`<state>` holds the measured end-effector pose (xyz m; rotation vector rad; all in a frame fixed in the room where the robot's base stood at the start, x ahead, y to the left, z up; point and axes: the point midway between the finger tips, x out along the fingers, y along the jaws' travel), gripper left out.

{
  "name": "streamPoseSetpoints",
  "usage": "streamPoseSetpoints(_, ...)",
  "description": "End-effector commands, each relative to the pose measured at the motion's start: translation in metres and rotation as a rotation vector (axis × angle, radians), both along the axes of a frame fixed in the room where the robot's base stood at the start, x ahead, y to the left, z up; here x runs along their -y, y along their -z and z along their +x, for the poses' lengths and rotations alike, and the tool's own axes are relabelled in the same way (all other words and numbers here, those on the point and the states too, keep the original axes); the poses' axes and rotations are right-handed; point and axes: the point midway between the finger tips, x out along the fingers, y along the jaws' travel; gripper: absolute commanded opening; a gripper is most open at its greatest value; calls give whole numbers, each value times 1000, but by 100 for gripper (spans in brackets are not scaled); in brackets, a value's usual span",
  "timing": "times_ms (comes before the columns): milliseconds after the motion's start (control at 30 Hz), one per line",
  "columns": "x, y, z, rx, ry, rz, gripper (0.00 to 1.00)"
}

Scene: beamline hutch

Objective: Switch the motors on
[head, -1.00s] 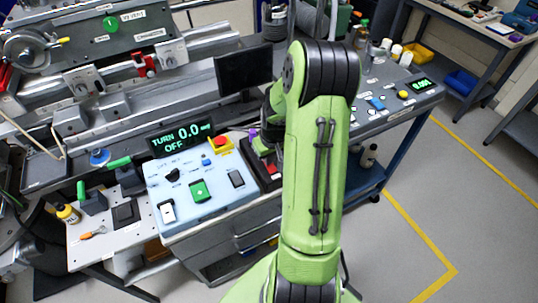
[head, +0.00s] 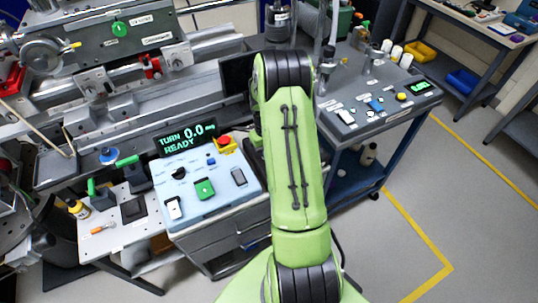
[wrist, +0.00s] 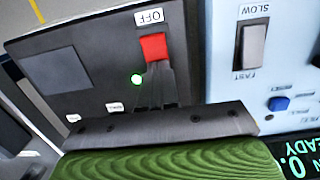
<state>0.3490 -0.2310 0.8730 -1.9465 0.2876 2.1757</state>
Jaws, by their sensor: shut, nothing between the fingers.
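In the wrist view a dark panel (wrist: 75,75) carries a red rocker switch (wrist: 153,47) with an OFF label (wrist: 149,16) beside it. A small lamp (wrist: 137,79) near the switch glows green. My gripper (wrist: 158,88) is shut and empty, its fingertips close to the switch; I cannot tell whether they touch it. In the head view my green arm hides the gripper and most of this panel. The display (head: 187,138) reads TURN 0.0 READY.
The light blue console (head: 215,205) beside the panel holds a green button (head: 204,189), a red emergency button on yellow (head: 225,142) and rocker switches. The slow/fast rocker (wrist: 251,46) lies close by in the wrist view. A grey bench (head: 350,115) stands to the right.

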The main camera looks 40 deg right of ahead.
Motion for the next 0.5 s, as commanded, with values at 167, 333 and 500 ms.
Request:
streamPoseSetpoints(167, -6, 9, -11, -14, 0, 13, 0)
streamPoseSetpoints(333, -8, 8, -20, -18, 1, 13, 0)
streamPoseSetpoints(500, -9, -9, -17, -13, 1, 8, 0)
